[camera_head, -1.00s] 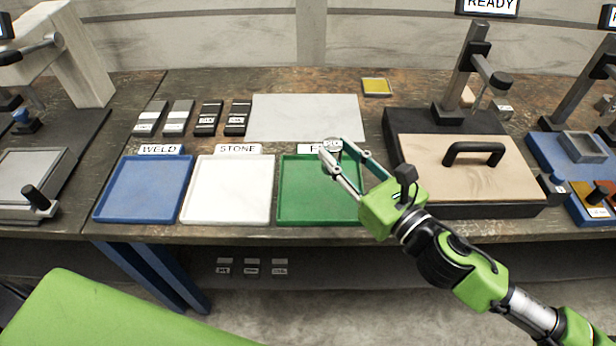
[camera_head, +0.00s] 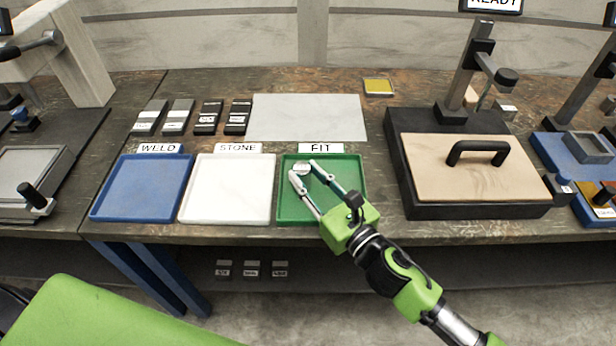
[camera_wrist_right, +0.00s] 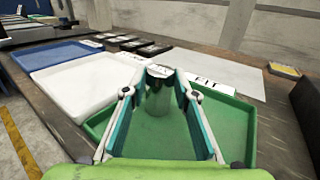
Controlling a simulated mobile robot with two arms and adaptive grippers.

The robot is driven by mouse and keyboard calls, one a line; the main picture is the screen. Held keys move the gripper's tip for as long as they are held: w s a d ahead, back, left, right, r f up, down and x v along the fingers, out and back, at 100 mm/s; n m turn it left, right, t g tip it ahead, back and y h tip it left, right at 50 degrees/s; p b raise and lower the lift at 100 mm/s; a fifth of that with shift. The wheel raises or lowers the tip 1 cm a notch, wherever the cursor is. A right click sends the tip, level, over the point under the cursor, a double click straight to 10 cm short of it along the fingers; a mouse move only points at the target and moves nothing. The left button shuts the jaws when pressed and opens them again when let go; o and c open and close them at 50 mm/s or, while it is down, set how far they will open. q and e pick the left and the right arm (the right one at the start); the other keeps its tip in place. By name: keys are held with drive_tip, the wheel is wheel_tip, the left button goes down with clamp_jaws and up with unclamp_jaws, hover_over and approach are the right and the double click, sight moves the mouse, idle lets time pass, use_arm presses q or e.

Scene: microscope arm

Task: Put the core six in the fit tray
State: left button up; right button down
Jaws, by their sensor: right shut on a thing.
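The green fit tray (camera_head: 347,208) lies on the bench with its FIT label (camera_head: 321,147) at the back edge. My right gripper (camera_head: 304,170) is shut on a small silvery cylindrical core (camera_head: 302,168) over the back left part of that tray. The rest of the fit tray (camera_wrist_right: 240,118) looks empty. My left gripper is not in view.
The white STONE tray (camera_head: 228,190) and blue WELD tray (camera_head: 142,188) sit to the left, both empty. Several dark and grey blocks (camera_head: 208,117) and a grey sheet (camera_head: 308,117) lie behind. A black-edged box with a wooden lid and handle (camera_head: 470,185) stands to the right.

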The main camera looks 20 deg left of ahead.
drive_tip(key=shift+r, duration=0.1)
drive_tip(key=c, duration=1.6)
unclamp_jaws()
drive_tip(key=shift+f, duration=0.25)
drive_tip(key=shift+r, duration=0.25)
drive_tip(key=b+v, duration=0.1)
drive_tip(key=v, duration=0.9)
drive_tip(key=shift+s+d+f, duration=0.2)
drive_tip(key=shift+d, duration=0.05)
drive_tip(key=shift+s+d+r, duration=0.15)
drive_tip(key=shift+s+d, duration=0.35)
drive_tip(key=shift+d, duration=0.05)
